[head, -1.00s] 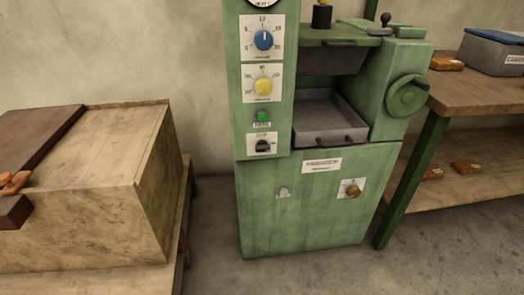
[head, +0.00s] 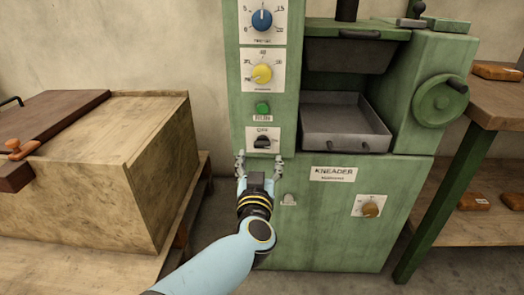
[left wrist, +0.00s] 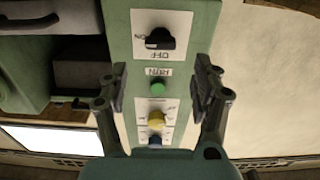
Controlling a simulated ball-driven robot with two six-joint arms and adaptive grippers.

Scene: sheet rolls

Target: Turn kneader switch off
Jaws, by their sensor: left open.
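The black rotary switch (head: 263,142) sits on a white plate low on the green machine's control column, with OFF printed above it and ON to its right. Its lever seems to point toward the ON side. It also shows upside down in the left wrist view (left wrist: 160,38). My left gripper (head: 259,156) is open and empty, its fingers spread just below the switch plate in the head view. In the left wrist view the open fingers (left wrist: 160,78) stand either side of the column, apart from the switch. My right gripper is not in view.
Above the switch are a green RUN button (head: 263,108), a yellow dial (head: 261,73) and a blue dial (head: 262,20). A KNEADER label (head: 333,174) and a brown knob (head: 371,209) are on the lower panel. A wooden box (head: 140,140) stands left, a handwheel (head: 440,105) right.

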